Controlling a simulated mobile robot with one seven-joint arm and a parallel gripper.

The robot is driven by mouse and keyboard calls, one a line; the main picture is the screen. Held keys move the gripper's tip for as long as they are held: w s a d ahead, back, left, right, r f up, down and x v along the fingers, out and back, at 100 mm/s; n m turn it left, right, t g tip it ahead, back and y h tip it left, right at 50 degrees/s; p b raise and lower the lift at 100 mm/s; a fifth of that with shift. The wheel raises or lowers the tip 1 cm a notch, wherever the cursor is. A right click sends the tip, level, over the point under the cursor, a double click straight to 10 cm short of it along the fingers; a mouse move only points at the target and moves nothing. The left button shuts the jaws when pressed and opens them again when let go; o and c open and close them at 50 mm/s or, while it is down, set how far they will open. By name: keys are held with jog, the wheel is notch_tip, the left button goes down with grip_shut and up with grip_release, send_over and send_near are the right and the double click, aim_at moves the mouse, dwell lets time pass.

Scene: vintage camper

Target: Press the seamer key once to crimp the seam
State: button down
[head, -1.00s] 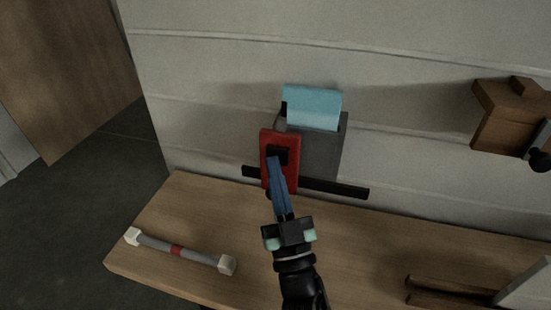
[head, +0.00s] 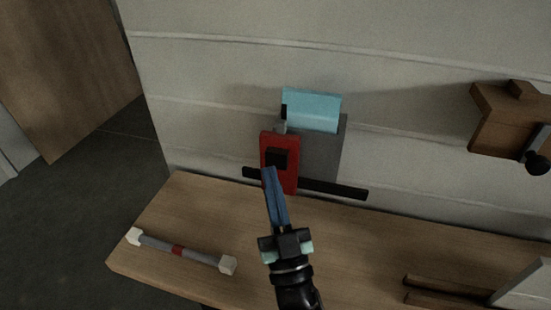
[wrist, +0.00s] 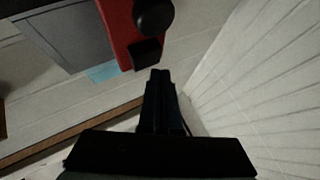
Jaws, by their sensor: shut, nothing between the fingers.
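The seamer stands against the wall at the back of the wooden counter. It has a grey body (head: 322,155), a light blue piece (head: 312,110) on top and a red front plate (head: 290,180). A small black square key (head: 277,158) sits on the red plate. The wrist view shows the red plate (wrist: 118,25) and the dark key (wrist: 147,52) from close by. My gripper (head: 269,169) is shut and empty, its blue fingers pointing at the plate just below the key. In the wrist view its fingertips (wrist: 160,73) look slightly apart from the key.
A black bar (head: 335,190) runs low along the seamer. A grey rod with white ends (head: 175,251) lies on the counter (head: 185,205) at left. A wooden box (head: 505,120) with a black knob is on the wall at right. Brown strips (head: 440,290) lie front right.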

jog(key=shift+s+a+p, duration=0.2)
jog(key=shift+s+p, duration=0.15)
jog(key=shift+s, duration=0.45)
jog(key=shift+s+a+p, duration=0.25)
jog(key=shift+s+p, duration=0.1)
jog(key=shift+s, duration=0.45)
jog(key=shift+s+a+p, duration=0.2)
jog(key=shift+s+p, duration=0.15)
jog(key=shift+s, duration=0.45)
jog(key=w+d+r+m+t+h, duration=0.15)
jog(key=r+h, duration=0.25)
jog(key=r, duration=0.7)
jog(key=w+d+r+m+t+h, duration=0.1)
jog(key=d+r+m+h, duration=0.15)
jog(key=r, duration=0.95)
jog(key=s+a+r, duration=0.1)
jog(key=s+r, duration=0.5)
jog(key=r, duration=0.3)
jog(key=s+a+r, duration=0.1)
jog(key=s+r, duration=0.4)
jog(key=r, duration=0.4)
notch_tip(320, 180, up, 17)
jog(key=p, duration=1.7)
jog(key=shift+w+d+n+t, duration=0.15)
jog(key=shift+w+n+t, duration=0.1)
jog(key=shift+n+t, duration=0.1)
